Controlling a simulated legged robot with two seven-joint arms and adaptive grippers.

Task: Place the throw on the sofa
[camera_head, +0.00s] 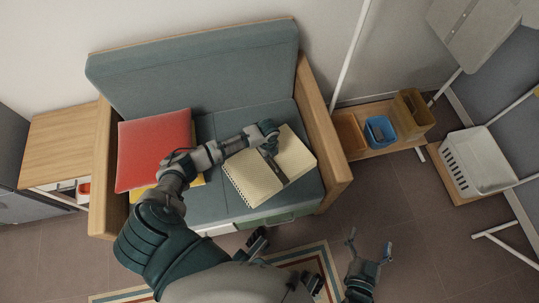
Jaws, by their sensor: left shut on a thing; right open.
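The throw (297,158) is a cream, folded, textured cloth over the right seat of the grey-green sofa (190,68). It lies tilted, with its right end near the wooden armrest. I cannot tell whether it rests fully on the cushion. My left gripper (270,150) is shut on the throw at its upper middle, and a dark finger crosses its top. My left arm reaches over the sofa's front and hides part of the seat. My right gripper (369,247) is open and empty, over the floor to the right of the rug.
A red cushion (152,150) sits on the left seat, with something yellow partly hidden below it. A wooden side table (62,145) stands at left. At right are a low bench with a blue bin (379,131) and wooden boxes, and a white basket (480,160).

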